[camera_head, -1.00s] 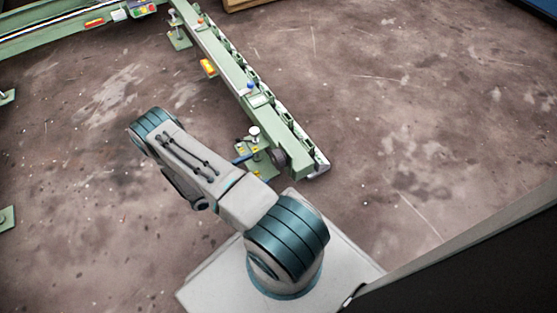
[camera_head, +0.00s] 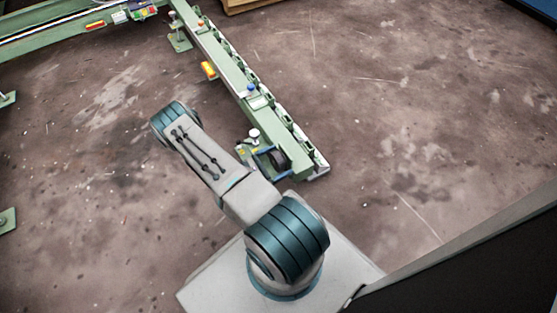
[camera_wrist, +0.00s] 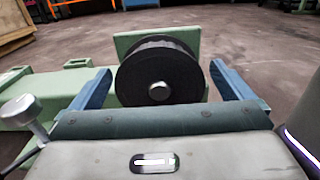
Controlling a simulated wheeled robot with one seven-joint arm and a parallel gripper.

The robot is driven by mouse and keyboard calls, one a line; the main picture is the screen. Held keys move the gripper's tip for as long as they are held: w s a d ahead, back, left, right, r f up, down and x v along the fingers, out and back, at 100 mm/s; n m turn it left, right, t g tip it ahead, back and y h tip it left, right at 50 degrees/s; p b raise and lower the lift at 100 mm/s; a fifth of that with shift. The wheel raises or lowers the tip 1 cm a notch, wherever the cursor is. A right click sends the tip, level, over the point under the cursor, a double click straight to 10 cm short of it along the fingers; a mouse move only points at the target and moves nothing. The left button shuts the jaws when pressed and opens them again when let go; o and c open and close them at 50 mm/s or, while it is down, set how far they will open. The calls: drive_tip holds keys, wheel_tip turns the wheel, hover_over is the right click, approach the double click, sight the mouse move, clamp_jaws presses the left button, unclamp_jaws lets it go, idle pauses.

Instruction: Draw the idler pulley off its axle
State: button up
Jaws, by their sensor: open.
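The idler pulley (camera_wrist: 138,78) is a dark, round wheel in the wrist view, with a light axle end (camera_wrist: 158,90) at its centre. It stands in front of a green upright plate (camera_wrist: 187,42). My gripper (camera_wrist: 158,82) is open, with one blue finger on each side of the pulley. A gap shows between the right finger and the wheel; the left finger lies close to the wheel's left side, and I cannot tell whether it touches. In the head view the pulley (camera_head: 279,157) is a small dark disc near the front end of the green rail, with blue finger parts beside it.
The long green rail (camera_head: 228,72) runs away to the back left. A knob on a post (camera_wrist: 22,112) stands at the left in the wrist view. A wooden box (camera_wrist: 14,27) is at the far left. The floor (camera_head: 400,90) right of the rail is clear.

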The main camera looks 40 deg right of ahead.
drive_tip(key=c, duration=1.2)
drive_tip(key=shift+w+a, duration=0.1)
drive_tip(key=shift+a, duration=0.1)
drive_tip(key=shift+v, duration=1.45)
drive_tip(key=shift+w+a, duration=0.15)
drive_tip(key=shift+a, duration=0.2)
drive_tip(key=shift+a+b, duration=0.35)
drive_tip(key=shift+w+a, duration=0.15)
drive_tip(key=shift+a, duration=0.2)
drive_tip(key=shift+r, duration=0.2)
